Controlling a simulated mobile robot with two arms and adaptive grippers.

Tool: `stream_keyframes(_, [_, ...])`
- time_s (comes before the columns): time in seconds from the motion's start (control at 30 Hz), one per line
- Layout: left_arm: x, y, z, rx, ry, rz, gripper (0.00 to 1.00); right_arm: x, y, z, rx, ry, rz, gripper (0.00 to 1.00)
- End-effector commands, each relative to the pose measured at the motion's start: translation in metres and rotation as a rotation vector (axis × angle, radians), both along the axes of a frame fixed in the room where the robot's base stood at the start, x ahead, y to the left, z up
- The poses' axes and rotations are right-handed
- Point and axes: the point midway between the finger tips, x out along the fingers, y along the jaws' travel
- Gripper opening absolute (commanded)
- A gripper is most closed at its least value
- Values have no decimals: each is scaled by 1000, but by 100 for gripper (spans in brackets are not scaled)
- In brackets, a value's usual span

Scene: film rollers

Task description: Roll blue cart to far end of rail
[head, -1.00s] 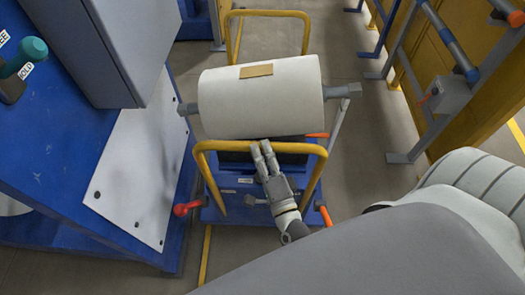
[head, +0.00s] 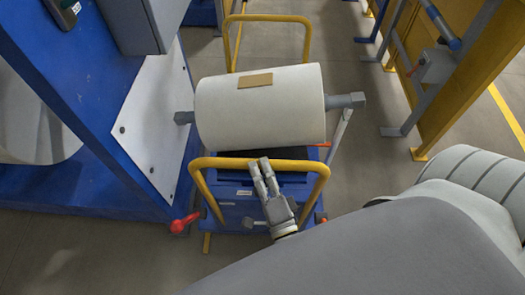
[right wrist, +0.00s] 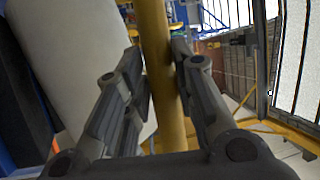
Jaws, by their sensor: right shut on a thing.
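The blue cart (head: 240,205) stands low in the middle of the head view, with a yellow handle (head: 213,162) on its near side. A large white roll (head: 250,115) with a tan label lies across the top of the cart. My right gripper (head: 259,163) is at the near handle. In the right wrist view the handle's yellow bar (right wrist: 155,60) passes between the fingers (right wrist: 155,105), which are shut on it. The yellow rail (head: 207,243) shows only as a short piece beside the cart's near left; the rest is hidden. My left gripper is out of view.
A blue machine (head: 90,110) with a white side plate (head: 155,115) stands close on the left. A red knob (head: 180,222) sits at the cart's left. Yellow and grey frames (head: 450,90) stand at the right. Floor is clear in the lower left.

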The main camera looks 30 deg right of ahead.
Motion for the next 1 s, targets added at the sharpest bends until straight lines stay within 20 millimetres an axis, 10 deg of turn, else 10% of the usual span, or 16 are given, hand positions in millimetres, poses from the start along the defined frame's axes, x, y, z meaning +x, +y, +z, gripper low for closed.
stream_keyframes(0.8, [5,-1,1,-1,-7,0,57,-25,15,12,-2,-33,-11,0])
stream_keyframes(0.83, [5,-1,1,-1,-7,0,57,-25,15,12,-2,-33,-11,28])
stream_keyframes(1.0, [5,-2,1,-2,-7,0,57,-26,16,11,-1,-28,-9,46])
